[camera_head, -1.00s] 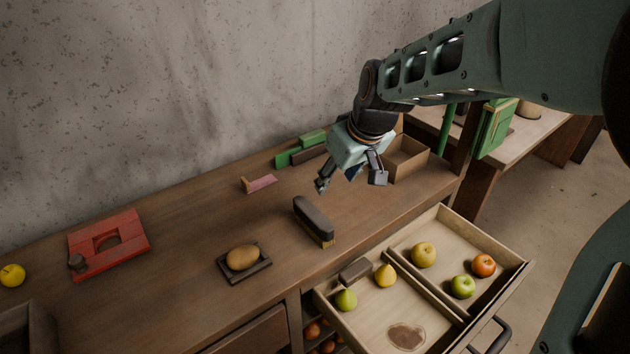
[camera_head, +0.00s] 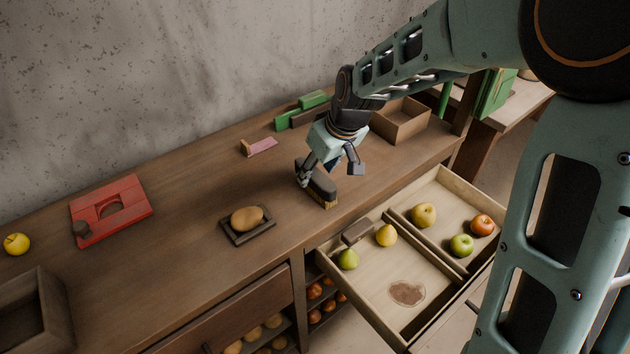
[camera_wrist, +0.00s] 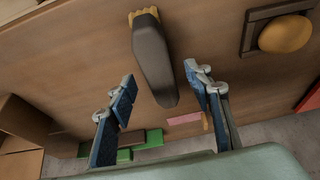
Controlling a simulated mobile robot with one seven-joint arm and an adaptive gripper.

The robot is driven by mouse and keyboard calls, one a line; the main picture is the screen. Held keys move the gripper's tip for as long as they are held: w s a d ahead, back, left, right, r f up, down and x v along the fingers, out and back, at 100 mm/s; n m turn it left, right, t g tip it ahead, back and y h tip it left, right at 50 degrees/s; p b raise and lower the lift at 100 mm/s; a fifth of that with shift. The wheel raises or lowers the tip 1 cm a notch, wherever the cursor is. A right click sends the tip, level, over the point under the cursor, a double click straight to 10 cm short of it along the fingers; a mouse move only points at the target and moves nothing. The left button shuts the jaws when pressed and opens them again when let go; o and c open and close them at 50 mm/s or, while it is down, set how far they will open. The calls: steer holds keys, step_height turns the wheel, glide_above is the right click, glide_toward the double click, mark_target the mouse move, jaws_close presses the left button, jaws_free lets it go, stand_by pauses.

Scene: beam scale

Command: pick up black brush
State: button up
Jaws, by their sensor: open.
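The black brush (camera_head: 318,183) lies on the wooden counter with its tan bristles showing at the near end. In the wrist view the dark brush (camera_wrist: 153,58) runs lengthwise, and its rounded end reaches between the two fingers. My gripper (camera_head: 331,174) is open and empty at the brush, one finger at its left side and the other to its right. In the wrist view my gripper (camera_wrist: 160,92) has blue finger pads spread wide on either side of the brush. I cannot tell whether a finger touches it.
An open drawer (camera_head: 375,294) with fruit juts out at the right front. A small tray (camera_head: 262,233) with a brown oval item stands left of the brush. Behind are a pink-ended block (camera_head: 262,148), green blocks (camera_head: 288,121) and an open box (camera_head: 402,133). A red frame (camera_head: 130,190) lies left.

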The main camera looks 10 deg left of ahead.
mark_target(316, 174)
steer(key=shift+x, duration=1.45)
steer(key=shift+f+b, duration=0.2)
steer(key=shift+b, duration=0.1)
jaws_close()
steer(key=shift+r, duration=0.1)
